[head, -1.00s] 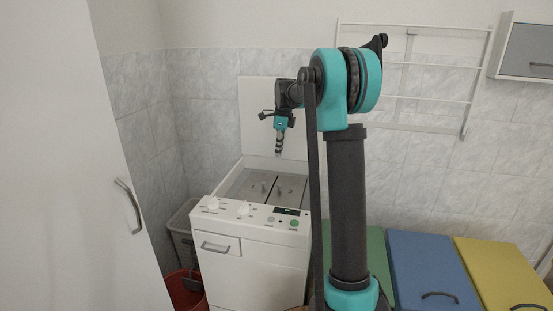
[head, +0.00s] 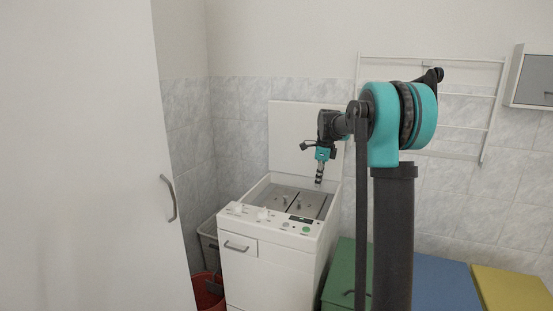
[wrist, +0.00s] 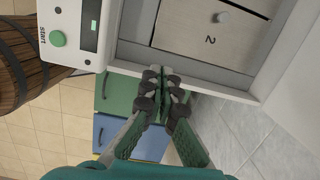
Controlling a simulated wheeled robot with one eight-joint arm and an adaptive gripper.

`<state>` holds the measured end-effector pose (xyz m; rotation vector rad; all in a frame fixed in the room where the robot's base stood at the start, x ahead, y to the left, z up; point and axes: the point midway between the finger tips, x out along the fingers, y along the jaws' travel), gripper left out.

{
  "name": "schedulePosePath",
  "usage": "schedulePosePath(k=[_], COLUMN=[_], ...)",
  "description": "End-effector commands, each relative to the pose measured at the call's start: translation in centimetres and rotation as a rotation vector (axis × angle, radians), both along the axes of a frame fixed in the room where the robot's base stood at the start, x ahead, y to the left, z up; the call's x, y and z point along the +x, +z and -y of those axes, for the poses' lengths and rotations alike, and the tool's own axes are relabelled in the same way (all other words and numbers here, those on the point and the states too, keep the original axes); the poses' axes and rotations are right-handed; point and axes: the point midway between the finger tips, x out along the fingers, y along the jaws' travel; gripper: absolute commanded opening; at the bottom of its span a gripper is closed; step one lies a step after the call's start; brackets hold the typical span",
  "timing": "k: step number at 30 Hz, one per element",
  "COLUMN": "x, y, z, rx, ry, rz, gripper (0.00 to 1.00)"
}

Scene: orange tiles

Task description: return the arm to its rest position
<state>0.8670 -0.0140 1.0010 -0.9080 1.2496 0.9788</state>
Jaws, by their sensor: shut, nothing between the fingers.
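My arm rises on the right of the head view, with a dark column and a teal shoulder. My gripper (head: 319,180) hangs down in front of the raised lid of the white machine (head: 262,268), above its open top. In the wrist view the gripper (wrist: 163,76) shows with its two fingers together and nothing between them. The machine's rim and a panel marked 2 (wrist: 208,32) lie beyond the fingertips there. The gripper seems apart from the machine.
A white cabinet door (head: 85,160) stands close on the left. A red bin (head: 208,291) and grey basket sit beside the machine. Green (head: 340,270), blue (head: 440,283) and yellow (head: 510,290) boxes stand right. A wooden barrel (wrist: 25,65) shows in the wrist view. A wall rack (head: 465,110) hangs behind.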

Motion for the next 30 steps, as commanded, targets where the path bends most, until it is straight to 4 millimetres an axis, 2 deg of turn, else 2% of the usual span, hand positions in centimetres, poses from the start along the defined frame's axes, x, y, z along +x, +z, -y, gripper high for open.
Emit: schedulePosePath(k=[11, 17, 20, 30], x=[-4.3, -8.7, -12.1, -27.2], y=[-1.2, -2.6, -3.9, -11.0], z=[0.4, 0.8, 1.0, 2.1], rx=[-0.029, -0.066, -0.100, -0.287], ry=[0.241, 0.467, 0.633, 1.347], rz=[0.062, 0.117, 0.154, 0.274], gripper=[0.00, 0.00, 0.00, 0.00])
